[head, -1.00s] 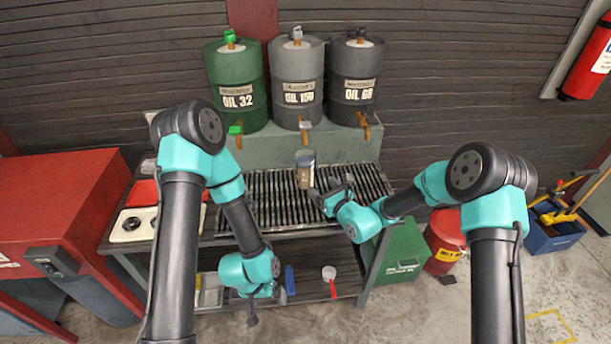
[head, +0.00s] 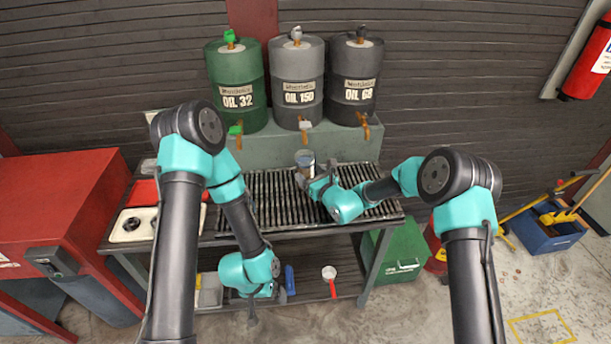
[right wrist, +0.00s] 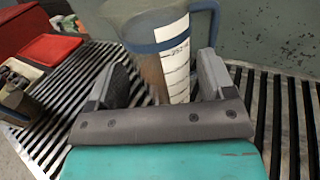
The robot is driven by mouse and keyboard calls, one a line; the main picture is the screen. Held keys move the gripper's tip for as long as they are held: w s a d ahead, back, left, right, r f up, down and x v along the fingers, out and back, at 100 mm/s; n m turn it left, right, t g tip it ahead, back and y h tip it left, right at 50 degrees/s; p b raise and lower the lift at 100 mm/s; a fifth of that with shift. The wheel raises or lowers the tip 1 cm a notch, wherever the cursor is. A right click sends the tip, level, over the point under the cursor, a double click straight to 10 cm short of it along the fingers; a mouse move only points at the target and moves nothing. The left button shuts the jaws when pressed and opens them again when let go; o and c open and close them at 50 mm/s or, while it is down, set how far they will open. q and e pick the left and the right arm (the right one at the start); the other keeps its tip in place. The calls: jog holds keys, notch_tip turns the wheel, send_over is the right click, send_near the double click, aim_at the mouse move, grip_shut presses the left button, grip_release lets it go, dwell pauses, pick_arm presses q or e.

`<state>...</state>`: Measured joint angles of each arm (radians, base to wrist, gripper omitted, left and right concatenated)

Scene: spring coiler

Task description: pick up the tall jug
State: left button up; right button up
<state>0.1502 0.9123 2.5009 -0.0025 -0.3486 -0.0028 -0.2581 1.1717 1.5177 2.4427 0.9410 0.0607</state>
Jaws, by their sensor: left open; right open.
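The tall jug (head: 305,159) stands upright on the slatted rack, below the grey OIL 150 drum. In the right wrist view the jug (right wrist: 174,72) is clear-walled with a blue band and handle and a white measuring strip. My right gripper (head: 306,181) is right at the jug; in the right wrist view its two fingers (right wrist: 162,85) are spread, one on each side of the jug's body. The jug's lower part is hidden behind the gripper. My left gripper (head: 252,312) hangs low in front of the lower shelf, away from the jug; its fingers are small in view.
Green (head: 237,88), grey (head: 297,85) and dark (head: 356,84) oil drums with taps stand behind the rack (head: 262,190). A red tray (right wrist: 52,48) lies left. The lower shelf holds a white scoop with a red handle (head: 331,280) and a blue item (head: 290,280).

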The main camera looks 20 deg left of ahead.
aim_at(310, 173)
jog(key=shift+x, duration=1.55)
jog(key=shift+c, duration=0.4)
jog(key=c, duration=0.8)
jog(key=shift+o, duration=0.2)
jog(key=shift+r, duration=0.15)
